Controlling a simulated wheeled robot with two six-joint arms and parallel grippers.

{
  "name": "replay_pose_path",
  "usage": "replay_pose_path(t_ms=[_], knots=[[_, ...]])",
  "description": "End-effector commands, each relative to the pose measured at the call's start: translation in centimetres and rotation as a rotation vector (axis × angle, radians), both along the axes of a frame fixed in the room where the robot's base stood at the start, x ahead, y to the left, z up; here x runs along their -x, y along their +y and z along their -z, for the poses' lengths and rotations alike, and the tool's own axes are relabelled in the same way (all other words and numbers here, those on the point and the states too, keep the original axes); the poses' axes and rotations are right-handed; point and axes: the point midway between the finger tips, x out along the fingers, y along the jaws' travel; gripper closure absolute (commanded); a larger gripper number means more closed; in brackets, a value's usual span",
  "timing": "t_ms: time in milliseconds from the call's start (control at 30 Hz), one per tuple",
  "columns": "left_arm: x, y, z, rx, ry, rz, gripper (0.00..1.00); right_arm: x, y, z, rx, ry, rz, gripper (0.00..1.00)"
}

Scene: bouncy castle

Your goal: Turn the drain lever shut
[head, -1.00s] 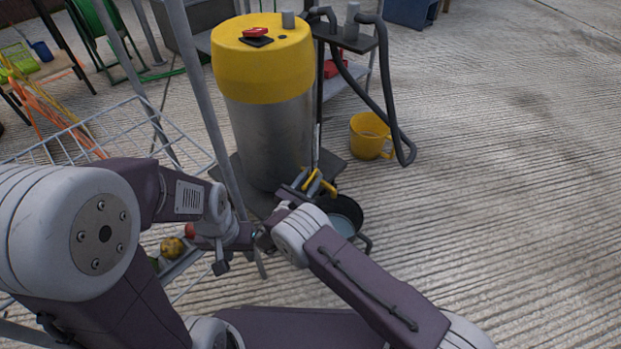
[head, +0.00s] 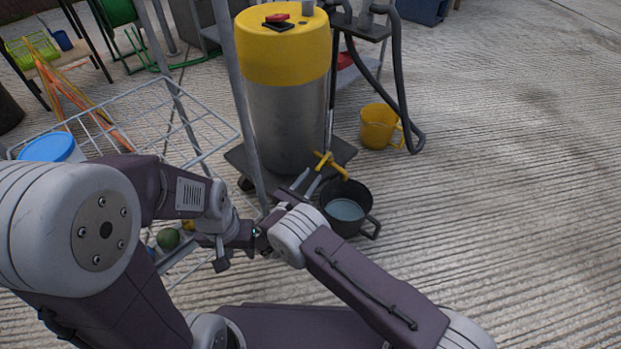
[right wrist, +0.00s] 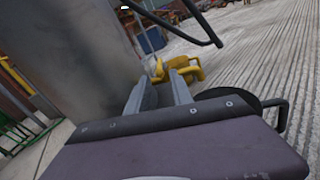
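The drain lever (head: 325,162) is a yellow cross-handled piece low on the front of the steel drum (head: 287,122) with a yellow top. My right gripper (head: 304,184) is open and empty, its two grey fingers just short of the lever on the near left side, apart from it. In the right wrist view the open fingers (right wrist: 160,94) point at yellow shapes, where the lever and the mug behind seem to overlap. My left gripper (head: 222,262) hangs over the wire rack at the left; its fingertips are too small to read.
A black bucket (head: 352,222) with water stands just below the lever, close to my right gripper. A yellow mug (head: 378,127) is on the floor to the right. A wire rack (head: 120,110) and a grey pole (head: 240,110) stand left. The floor at right is clear.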

Motion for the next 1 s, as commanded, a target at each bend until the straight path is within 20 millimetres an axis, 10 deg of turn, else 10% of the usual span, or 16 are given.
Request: replay_pose_path(t_ms=[267,500,1000], knots=[[0.0,0.0,-0.4,0.000,0.000,0.000,0.64,0.9,-0.5,0.0,0.651,0.268,-0.030,1.00],[0.0,0.0,-10.0,0.000,-0.001,0.000,0.64,6.5,-4.5,-2.1,1.769,0.673,-0.169,1.00],[0.0,0.0,-10.7,0.000,0.001,0.000,0.64,6.5,-6.4,-1.4,1.824,0.714,-0.205,1.00]])
